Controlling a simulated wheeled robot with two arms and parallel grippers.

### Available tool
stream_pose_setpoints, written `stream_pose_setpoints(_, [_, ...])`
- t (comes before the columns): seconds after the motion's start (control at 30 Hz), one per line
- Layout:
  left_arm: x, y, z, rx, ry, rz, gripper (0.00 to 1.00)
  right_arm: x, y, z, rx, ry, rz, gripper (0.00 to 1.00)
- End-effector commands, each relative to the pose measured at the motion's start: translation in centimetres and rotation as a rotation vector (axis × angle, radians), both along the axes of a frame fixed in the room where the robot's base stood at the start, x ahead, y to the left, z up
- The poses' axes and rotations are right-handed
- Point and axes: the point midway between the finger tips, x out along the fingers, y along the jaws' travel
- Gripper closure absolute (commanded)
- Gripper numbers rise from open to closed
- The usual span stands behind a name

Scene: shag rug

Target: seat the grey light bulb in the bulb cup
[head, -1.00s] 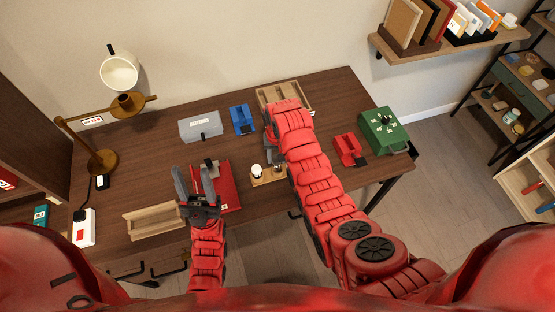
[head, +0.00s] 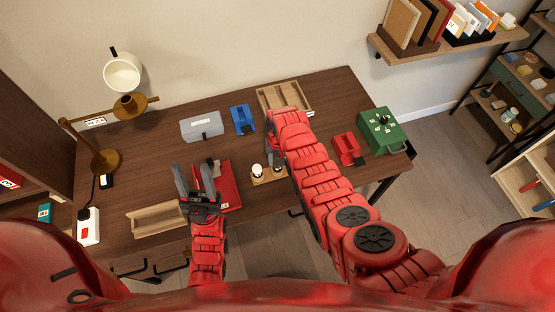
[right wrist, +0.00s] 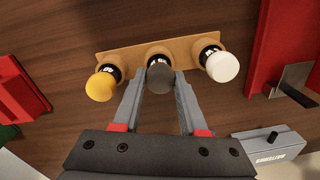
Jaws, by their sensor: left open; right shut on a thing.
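The grey light bulb (right wrist: 160,77) is in the middle of a wooden holder (right wrist: 185,47) in the right wrist view, between a yellow bulb (right wrist: 100,86) and a white bulb (right wrist: 222,66). My right gripper (right wrist: 159,88) is shut on the grey bulb, one finger on each side. The bulb is over the middle cup, whose dark labelled collar (right wrist: 158,59) shows behind it. I cannot tell how deep it sits. In the head view the holder (head: 262,182) is partly hidden by my right arm. My left gripper (head: 196,174) is open and empty, left of the holder.
A red item (head: 230,185) lies between my left gripper and the holder. A wooden trough (head: 155,221) is front left. A grey box (head: 201,126), blue item (head: 243,119) and wooden tray (head: 297,94) stand behind; a red item (head: 346,148) and green box (head: 383,131) are right.

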Motion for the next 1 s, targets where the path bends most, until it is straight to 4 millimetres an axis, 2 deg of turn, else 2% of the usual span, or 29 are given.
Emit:
stream_pose_setpoints(0.07, [0.0,0.0,-0.3,0.000,0.000,0.000,0.50,0.0,0.0,-0.3,0.000,0.000,0.000,1.00])
stream_pose_setpoints(0.1, [0.0,0.0,-0.3,0.000,0.000,0.000,0.50,0.0,0.0,-0.4,0.000,0.000,-0.001,0.56])
stream_pose_setpoints(0.27, [0.0,0.0,-0.2,0.000,0.000,0.000,0.50,0.0,0.0,-0.2,0.000,0.000,-0.001,0.28])
stream_pose_setpoints(0.67, [0.0,0.0,-0.1,0.000,0.000,0.000,0.50,0.1,0.0,0.2,0.001,-0.002,0.000,0.28])
stream_pose_setpoints(0.77, [0.0,0.0,-0.3,0.000,0.000,0.000,0.50,0.1,0.0,0.7,0.000,0.000,-0.001,0.28])
stream_pose_setpoints(1.0, [0.0,0.0,-1.2,0.000,0.000,0.000,0.50,0.1,-0.1,3.3,0.001,-0.004,-0.001,0.28])
